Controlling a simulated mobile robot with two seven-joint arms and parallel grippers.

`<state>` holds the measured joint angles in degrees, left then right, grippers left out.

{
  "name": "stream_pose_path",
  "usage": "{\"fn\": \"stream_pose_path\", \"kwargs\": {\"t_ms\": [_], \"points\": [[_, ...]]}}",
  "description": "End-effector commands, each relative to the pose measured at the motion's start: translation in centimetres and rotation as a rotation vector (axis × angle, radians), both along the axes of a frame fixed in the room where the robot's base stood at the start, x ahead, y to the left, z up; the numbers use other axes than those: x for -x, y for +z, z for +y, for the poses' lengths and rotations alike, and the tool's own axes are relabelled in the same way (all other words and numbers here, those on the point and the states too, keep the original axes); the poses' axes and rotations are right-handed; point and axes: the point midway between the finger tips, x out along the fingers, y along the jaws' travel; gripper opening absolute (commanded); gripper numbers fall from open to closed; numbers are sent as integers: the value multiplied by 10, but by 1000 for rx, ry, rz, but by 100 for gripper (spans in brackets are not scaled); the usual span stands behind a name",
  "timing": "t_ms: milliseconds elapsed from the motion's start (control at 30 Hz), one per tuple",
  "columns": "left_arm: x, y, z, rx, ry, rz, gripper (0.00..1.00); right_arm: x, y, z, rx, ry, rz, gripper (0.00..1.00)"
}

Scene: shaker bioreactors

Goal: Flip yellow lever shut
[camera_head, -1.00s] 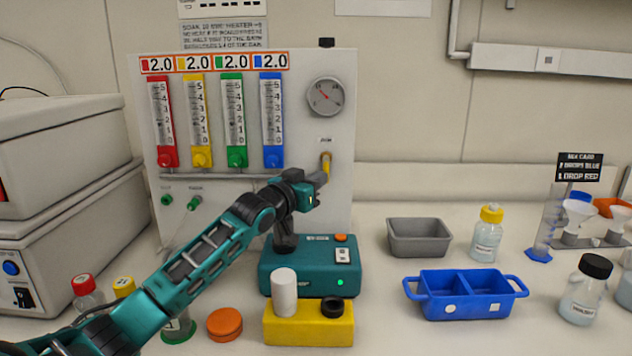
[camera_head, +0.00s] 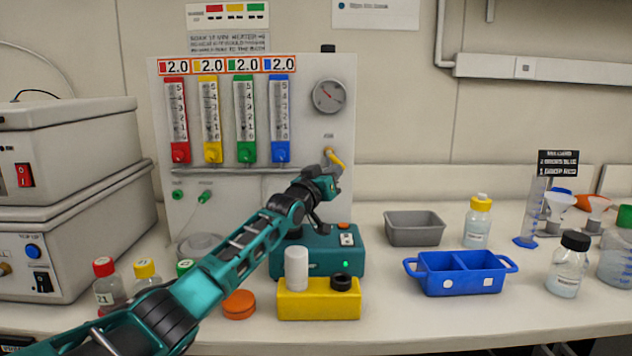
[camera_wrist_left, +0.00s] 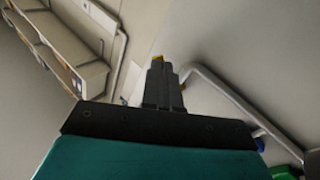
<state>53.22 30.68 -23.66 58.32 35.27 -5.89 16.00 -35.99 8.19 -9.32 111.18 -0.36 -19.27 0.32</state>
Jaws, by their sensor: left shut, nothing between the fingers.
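The yellow lever (camera_head: 336,159) is on the white panel below the round gauge. It slants down to the right from its pivot. My left gripper (camera_head: 334,174) is just below and in front of it, shut and empty, with its tip very close to the lever; I cannot tell whether they touch. In the left wrist view the shut fingers (camera_wrist_left: 163,84) point at the panel, and small yellow bits of the lever (camera_wrist_left: 186,74) show past their tips. Most of the lever is hidden there. My right gripper is not in view.
The white panel (camera_head: 309,130) carries several coloured flow meters and a gauge (camera_head: 328,96). A teal stirrer (camera_head: 320,262) and a yellow block (camera_head: 320,306) stand below my gripper. A blue two-part tray (camera_head: 460,283) and a grey tray (camera_head: 414,228) are to the right.

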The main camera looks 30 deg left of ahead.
Motion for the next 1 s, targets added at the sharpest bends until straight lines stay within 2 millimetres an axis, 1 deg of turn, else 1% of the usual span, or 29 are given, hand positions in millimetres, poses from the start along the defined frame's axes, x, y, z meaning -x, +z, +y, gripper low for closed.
{"fn": "stream_pose_path", "kwargs": {"t_ms": [67,200,467,667,867,1000], "points": [[-6,0,-3,1,0,1,0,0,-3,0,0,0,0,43],[-12,3,-7,2,-2,2,0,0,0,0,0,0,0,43],[-16,8,-15,1,-3,2,0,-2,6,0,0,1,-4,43],[-16,7,-13,0,-1,2,0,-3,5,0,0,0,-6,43],[-9,5,-15,2,-5,4,0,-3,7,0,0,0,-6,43],[4,2,-14,2,-4,3,0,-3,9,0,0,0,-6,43]]}}
